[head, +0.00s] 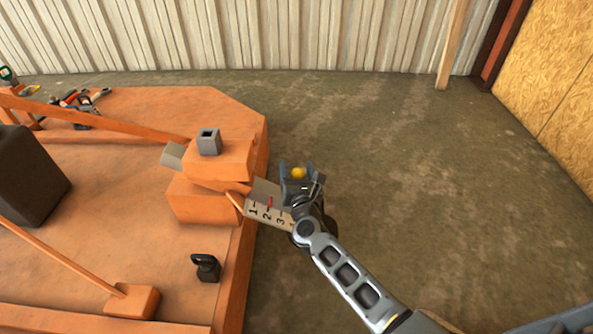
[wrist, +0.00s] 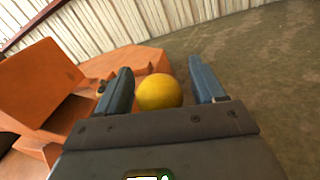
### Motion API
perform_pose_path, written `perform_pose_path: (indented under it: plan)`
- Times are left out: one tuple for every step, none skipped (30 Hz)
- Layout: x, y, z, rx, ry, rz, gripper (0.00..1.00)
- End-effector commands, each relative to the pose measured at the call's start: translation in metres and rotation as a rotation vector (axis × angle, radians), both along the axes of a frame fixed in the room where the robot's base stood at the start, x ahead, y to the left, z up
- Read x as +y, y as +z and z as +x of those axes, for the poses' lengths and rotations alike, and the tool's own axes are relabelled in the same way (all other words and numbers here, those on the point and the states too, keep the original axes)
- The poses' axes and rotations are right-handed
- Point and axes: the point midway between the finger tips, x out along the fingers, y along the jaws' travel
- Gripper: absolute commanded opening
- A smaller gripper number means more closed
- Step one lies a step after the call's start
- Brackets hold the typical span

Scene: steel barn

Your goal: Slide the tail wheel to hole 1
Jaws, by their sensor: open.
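My gripper (head: 298,174) is open around a yellow ball knob (head: 299,173) in the head view. In the wrist view the knob (wrist: 159,92) shows between the two spread fingers (wrist: 160,90), with a gap to the right finger. A grey bar (head: 265,190) runs out of the orange block at the deck's edge toward the knob. A pale plate (head: 262,213) on it carries the numbers 1, 2 and 3, with a red mark by the 2. The tail wheel cannot be made out clearly; my gripper and arm cover the bar's outer end.
The orange deck (head: 120,240) fills the left side, with orange rails. A grey square tube (head: 208,142) stands up from the block (head: 215,165). A dark weight (head: 206,267) sits on the deck, and tools (head: 80,102) lie at the back. The floor (head: 430,170) to the right is clear.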

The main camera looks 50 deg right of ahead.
Motion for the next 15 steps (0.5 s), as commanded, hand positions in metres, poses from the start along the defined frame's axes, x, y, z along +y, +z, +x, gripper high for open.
perform_pose_path:
  plan:
    - [0.0001, 0.0, -0.0001, 0.0, 0.0, 0.0, 0.69]
    - [0.0002, 0.0, -0.0001, 0.0, 0.0, 0.0, 0.68]
    - [0.0002, 0.0, -0.0001, 0.0, 0.0, 0.0, 0.64]
    - [0.0002, 0.0, -0.0001, 0.0, 0.0, 0.0, 0.61]
    - [0.0002, 0.0, -0.0001, 0.0, 0.0, 0.0, 0.58]
    - [0.0003, 0.0, -0.0002, 0.0, 0.0, 0.0, 0.54]
    - [0.0003, 0.0, -0.0002, 0.0, 0.0, 0.0, 0.51]
    - [0.0003, 0.0, -0.0001, 0.0, 0.0, 0.0, 0.48]
    - [0.0003, 0.0, -0.0001, 0.0, 0.0, 0.0, 0.45]
    - [0.0003, 0.0, -0.0001, 0.0, 0.0, 0.0, 0.42]
    - [0.0004, -0.0001, -0.0002, 0.0, 0.0, 0.0, 0.39]
    - [0.0004, 0.0, -0.0002, 0.0, 0.0, 0.0, 0.35]
    - [0.0004, -0.0001, -0.0002, 0.0, 0.0, 0.0, 0.32]
    - [0.0004, -0.0001, -0.0002, 0.0, 0.0, 0.0, 0.29]
    - [0.0004, -0.0001, -0.0002, 0.0, 0.0, 0.0, 0.26]
